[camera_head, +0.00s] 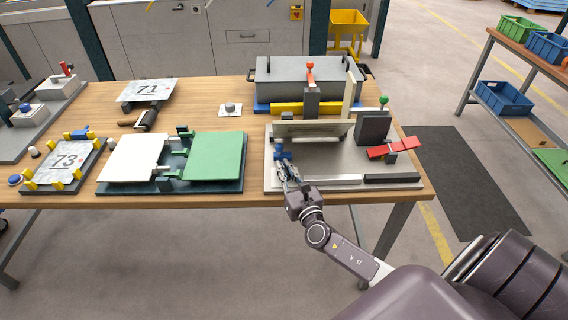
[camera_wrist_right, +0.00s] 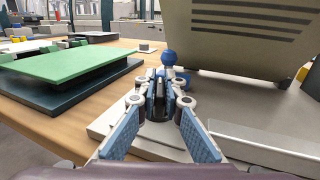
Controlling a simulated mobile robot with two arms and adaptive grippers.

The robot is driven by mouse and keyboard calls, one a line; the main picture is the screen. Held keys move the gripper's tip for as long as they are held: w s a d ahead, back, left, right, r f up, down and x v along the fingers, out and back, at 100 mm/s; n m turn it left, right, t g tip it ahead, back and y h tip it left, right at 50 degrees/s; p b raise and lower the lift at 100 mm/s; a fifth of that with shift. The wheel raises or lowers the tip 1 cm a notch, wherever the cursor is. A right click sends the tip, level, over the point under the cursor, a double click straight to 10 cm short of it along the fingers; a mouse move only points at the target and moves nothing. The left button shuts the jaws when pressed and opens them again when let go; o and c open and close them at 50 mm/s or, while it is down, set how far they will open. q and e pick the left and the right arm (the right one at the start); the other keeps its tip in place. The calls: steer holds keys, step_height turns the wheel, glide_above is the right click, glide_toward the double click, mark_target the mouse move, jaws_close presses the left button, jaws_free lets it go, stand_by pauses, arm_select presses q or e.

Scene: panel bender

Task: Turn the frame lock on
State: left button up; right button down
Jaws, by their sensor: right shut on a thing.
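The panel bender (camera_head: 345,172) is a grey plate fixture at the right end of the wooden table. A small blue-knobbed handle (camera_head: 282,153) stands at its front left; its ball top also shows in the wrist view (camera_wrist_right: 169,58). My right gripper (camera_head: 288,172) reaches it from the front and is shut on it, though the fingers partly hide the contact. A tilted slotted panel (camera_wrist_right: 245,35) rises just behind the handle. A red lever (camera_head: 392,150) sits at the right of the fixture. I cannot tell from markings which part is the frame lock. My left gripper is not in view.
A green-topped plate fixture (camera_head: 216,157) lies to the left. A grey lidded box (camera_head: 305,78) stands behind the bender. A red knob (camera_head: 310,66) and a green knob (camera_head: 384,99) stand up from the bender. A low bar (camera_head: 325,180) runs along its front edge.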

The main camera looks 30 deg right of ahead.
steer(key=m+h+p, duration=0.1)
steer(key=m+h, duration=0.1)
steer(key=shift+a+r+g+h, duration=0.1)
steer(key=shift+g+h, duration=0.2)
steer(key=shift+g, duration=0.1)
steer(key=shift+m+g+h, duration=0.3)
steer(key=shift+m+h, duration=0.2)
steer(key=shift+h, duration=0.2)
steer(key=h, duration=0.1)
steer(key=m+g+h, duration=0.1)
steer(key=shift+f+m+h, duration=0.25)
steer(key=shift+m+h, duration=0.05)
steer(key=m+g+h+b, duration=0.3)
steer(key=shift+f+g+h, duration=0.1)
steer(key=shift+g+h, duration=0.2)
steer(key=shift+g, duration=0.1)
steer(key=shift+s+d+m+g+h+b, duration=0.1)
steer(key=shift+d+m+g+h+b, duration=0.1)
steer(key=shift+m+g+h+b, duration=0.55)
steer(key=shift+r+m+g+b, duration=0.2)
steer(key=shift+m+g+b, duration=0.25)
steer(key=shift+g, duration=0.3)
steer(key=c, duration=2.3)
jaws_free()
